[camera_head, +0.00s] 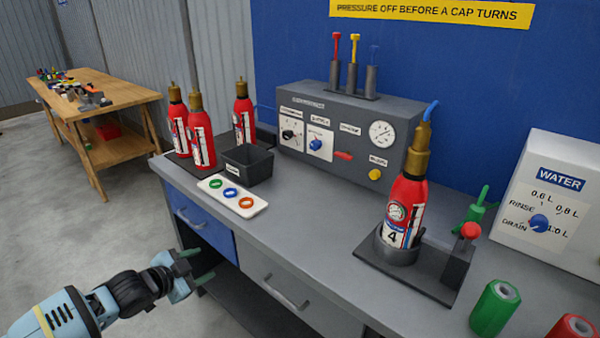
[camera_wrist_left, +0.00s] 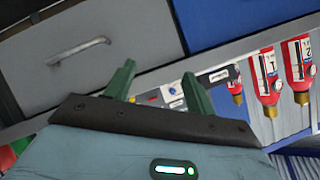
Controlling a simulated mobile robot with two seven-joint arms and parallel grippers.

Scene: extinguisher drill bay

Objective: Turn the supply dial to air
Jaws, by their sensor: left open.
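The grey control panel (camera_head: 345,150) stands at the back of the bench. It carries a black knob (camera_head: 289,134) and, to its right, a blue knob (camera_head: 316,144), each on a white plate. Their labels are too small to read, so I cannot tell which is the supply dial or what it points at. My left gripper (camera_head: 197,265) is open and empty, low in front of the bench's blue drawer, well away from the panel. Its two green fingers also show in the left wrist view (camera_wrist_left: 158,85). My right gripper is out of view.
Red extinguishers (camera_head: 202,140) and a black bin (camera_head: 247,165) stand left on the bench. Another extinguisher (camera_head: 402,210) stands in a holder at the right, near a white water box (camera_head: 550,205). The bench's front middle is clear. A drawer handle (camera_head: 287,292) sticks out.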

